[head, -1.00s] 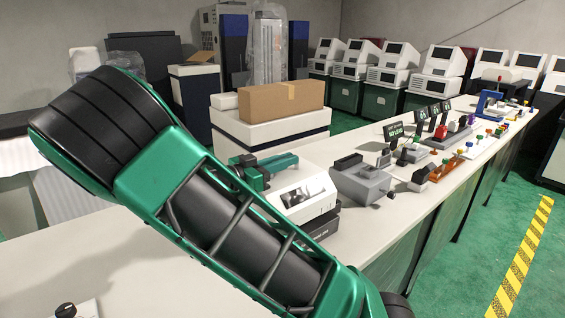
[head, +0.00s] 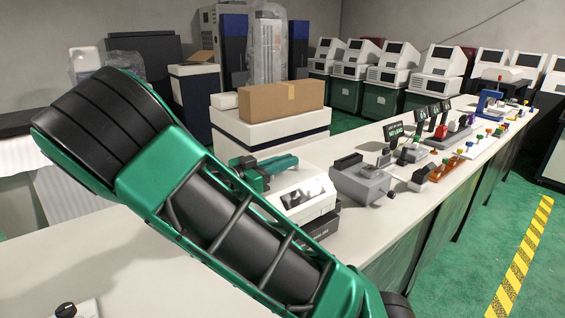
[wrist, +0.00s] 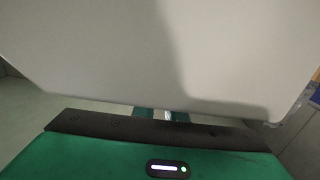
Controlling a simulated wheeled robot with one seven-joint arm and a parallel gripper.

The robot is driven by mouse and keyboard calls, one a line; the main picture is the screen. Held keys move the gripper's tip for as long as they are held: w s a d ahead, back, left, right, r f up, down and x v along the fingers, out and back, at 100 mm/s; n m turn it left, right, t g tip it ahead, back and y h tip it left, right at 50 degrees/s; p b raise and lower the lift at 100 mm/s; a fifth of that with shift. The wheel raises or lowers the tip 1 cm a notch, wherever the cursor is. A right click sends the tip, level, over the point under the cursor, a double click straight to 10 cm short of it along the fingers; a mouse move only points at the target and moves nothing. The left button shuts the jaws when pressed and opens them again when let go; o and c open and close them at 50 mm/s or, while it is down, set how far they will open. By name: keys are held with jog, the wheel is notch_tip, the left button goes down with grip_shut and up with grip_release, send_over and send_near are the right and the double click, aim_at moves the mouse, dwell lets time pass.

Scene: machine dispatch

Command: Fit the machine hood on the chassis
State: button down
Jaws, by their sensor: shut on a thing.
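The white machine hood (head: 318,207), with a dark window on its sloped face, is partly behind my arm in the head view. My green gripper (head: 264,171) is at its far left side and shut on it. The dark chassis (head: 322,231) shows directly beneath the hood, close under its lower edge. I cannot tell whether the two touch all round, and my arm hides their near left part. In the wrist view the hood's pale surface (wrist: 110,55) fills most of the picture, above my green gripper body; the fingertips are hidden there.
A grey machine (head: 362,180) stands on the bench just right of the hood. Several small parts and black signs (head: 394,131) line the bench farther right. A cardboard box (head: 281,101) sits on a white cabinet behind. The front left bench top (head: 130,280) is mostly clear.

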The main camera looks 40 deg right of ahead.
jog(key=shift+f, duration=0.8)
jog(key=c, duration=1.7)
grip_release()
jog(key=shift+f, duration=0.1)
jog(key=shift+a, duration=0.1)
jog(key=a, duration=1)
jog(key=shift+s+a, duration=0.15)
jog(key=shift+a, duration=0.15)
